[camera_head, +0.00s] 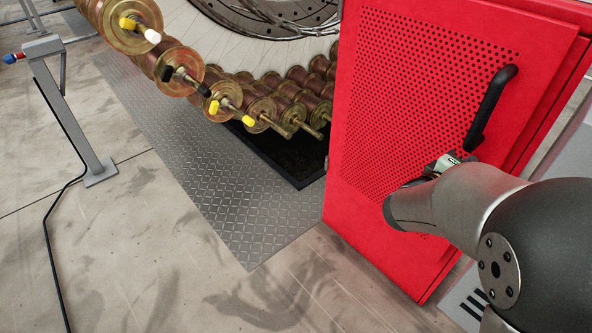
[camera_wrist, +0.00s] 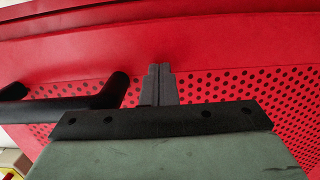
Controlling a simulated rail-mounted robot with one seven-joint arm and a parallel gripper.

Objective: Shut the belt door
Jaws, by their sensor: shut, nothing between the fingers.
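The belt door is a red panel (camera_head: 400,110) with a field of small perforations, at the right of the head view. A black bar handle (camera_head: 490,107) is fixed near its right edge. In the wrist view the red door (camera_wrist: 230,48) fills most of the picture, and the handle (camera_wrist: 75,103) lies to the left. My gripper (camera_wrist: 160,70) is shut and empty, its fingertips at or close to the door face beside the handle. I cannot tell whether they touch it. In the head view my arm hides the fingers and part of the lower door.
Copper-coloured spools (camera_head: 180,66) on a large carousel stand left of the door, some with yellow, white or black ends. A diamond-plate strip (camera_head: 200,150) lies on the floor below. A grey post (camera_head: 65,110) with a cable stands at far left. Open concrete floor lies in front.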

